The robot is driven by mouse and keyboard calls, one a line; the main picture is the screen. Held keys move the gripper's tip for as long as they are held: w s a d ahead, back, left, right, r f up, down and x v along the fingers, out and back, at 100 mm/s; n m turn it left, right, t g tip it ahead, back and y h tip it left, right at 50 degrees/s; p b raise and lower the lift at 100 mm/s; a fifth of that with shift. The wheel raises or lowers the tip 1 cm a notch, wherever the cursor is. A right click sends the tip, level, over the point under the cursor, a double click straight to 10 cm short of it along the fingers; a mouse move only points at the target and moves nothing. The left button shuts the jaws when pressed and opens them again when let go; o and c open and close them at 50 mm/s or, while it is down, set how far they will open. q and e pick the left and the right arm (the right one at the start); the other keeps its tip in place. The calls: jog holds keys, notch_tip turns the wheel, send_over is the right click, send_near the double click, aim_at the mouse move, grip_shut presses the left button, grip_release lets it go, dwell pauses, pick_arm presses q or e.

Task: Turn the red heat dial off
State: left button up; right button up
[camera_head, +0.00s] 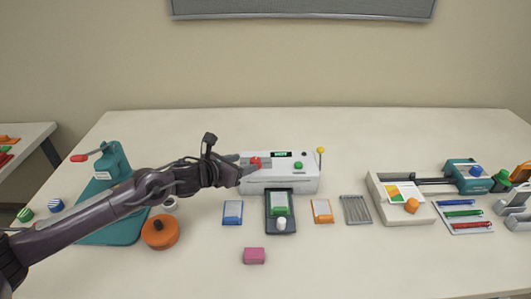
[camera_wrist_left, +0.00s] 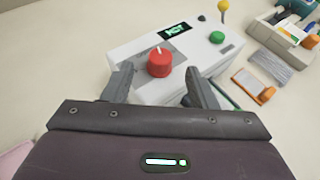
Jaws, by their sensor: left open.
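The red heat dial (camera_wrist_left: 159,63) sits on the top of the white laminator (camera_wrist_left: 205,50), with a pale pointer mark on its top. In the head view the dial (camera_head: 256,162) is partly hidden by my gripper. A small display (camera_wrist_left: 174,30) with green characters, perhaps "HOT", is behind the dial in the wrist view. A green knob (camera_wrist_left: 217,37) is to its right. My left gripper (camera_head: 247,165) is open at the dial's left in the head view. In the wrist view its fingers (camera_wrist_left: 160,88) are apart on either side, nearer than the dial; contact cannot be told. My right gripper is not in view.
A yellow-tipped lever (camera_head: 320,151) stands at the laminator's right end. A dark tray with a green card (camera_head: 280,226) lies in front. A pink block (camera_head: 254,256) is nearer. A teal press (camera_head: 113,160) and orange round object (camera_head: 160,233) are left; a paper trimmer (camera_head: 385,208) is right.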

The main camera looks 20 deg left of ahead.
aim_at(255, 160)
pick_arm(q)
jog(key=shift+w+d+f, duration=0.1)
jog(key=shift+w+d, duration=0.1)
jog(key=shift+w, duration=0.15)
jog(key=p+x, duration=0.1)
jog(key=x, duration=0.2)
jog(key=shift+d, duration=0.1)
jog(key=shift+x, duration=1.1)
jog(key=shift+w+f, duration=0.15)
jog(key=shift+w, duration=0.1)
jog(key=shift+c, duration=0.3)
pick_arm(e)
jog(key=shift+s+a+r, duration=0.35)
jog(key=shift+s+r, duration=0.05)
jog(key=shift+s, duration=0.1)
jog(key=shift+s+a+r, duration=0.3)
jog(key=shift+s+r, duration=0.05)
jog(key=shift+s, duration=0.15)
pick_arm(q)
jog(key=c, duration=0.9)
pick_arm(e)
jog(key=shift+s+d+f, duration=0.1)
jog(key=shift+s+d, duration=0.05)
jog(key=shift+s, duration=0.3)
